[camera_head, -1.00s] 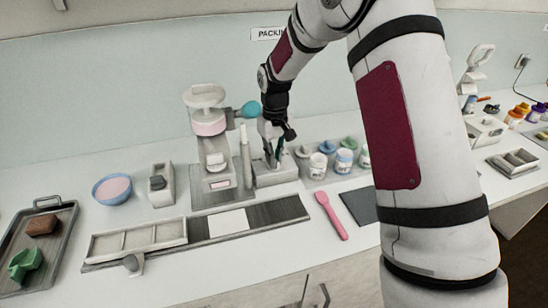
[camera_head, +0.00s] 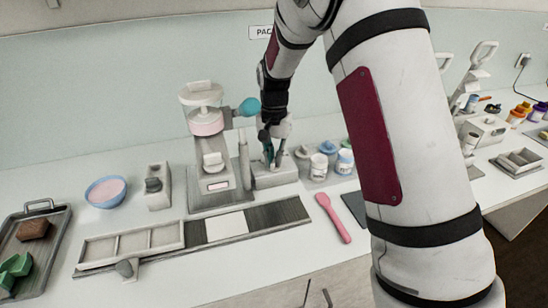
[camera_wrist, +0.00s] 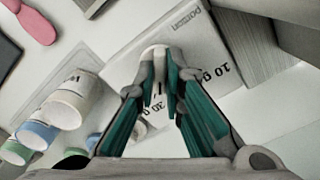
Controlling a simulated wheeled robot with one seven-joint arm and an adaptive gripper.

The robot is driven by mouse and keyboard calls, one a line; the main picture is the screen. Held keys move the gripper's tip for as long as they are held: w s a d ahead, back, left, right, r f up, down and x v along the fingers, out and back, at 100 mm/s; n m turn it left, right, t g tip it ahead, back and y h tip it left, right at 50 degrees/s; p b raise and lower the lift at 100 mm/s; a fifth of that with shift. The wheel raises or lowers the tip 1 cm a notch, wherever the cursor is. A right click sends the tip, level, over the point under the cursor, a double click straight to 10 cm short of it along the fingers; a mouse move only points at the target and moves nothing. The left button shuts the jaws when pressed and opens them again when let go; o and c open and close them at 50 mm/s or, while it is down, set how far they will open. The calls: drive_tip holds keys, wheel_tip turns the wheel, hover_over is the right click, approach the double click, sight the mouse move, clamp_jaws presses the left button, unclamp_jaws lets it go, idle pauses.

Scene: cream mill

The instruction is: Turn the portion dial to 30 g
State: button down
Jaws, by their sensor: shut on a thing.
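The portion dial's light grey housing (camera_head: 276,179) stands on the counter right of the mill. In the wrist view its pale top (camera_wrist: 190,50) carries the words "portion" and "10 g", plus another partly hidden mark. My gripper (camera_head: 271,158) points down onto this housing. In the wrist view my gripper (camera_wrist: 160,65) has its teal-lined fingers closed together on the small pale dial knob (camera_wrist: 157,51). The fingers hide most of the knob, and I cannot read where it points.
The mill (camera_head: 210,150), with a teal ball-ended handle (camera_head: 249,107), stands close on the left. Lidded jars (camera_head: 319,167) stand close on the right. A pink spatula (camera_head: 334,217) lies in front. A long grey rail (camera_head: 290,213) runs before the mill.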

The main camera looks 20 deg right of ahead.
sight(274, 160)
drive_tip(key=shift+m, duration=0.8)
drive_tip(key=c, duration=1.7)
unclamp_jaws()
drive_tip(key=shift+r, duration=0.15)
wheel_tip(274, 160, up, 12)
drive_tip(key=shift+f, duration=0.15)
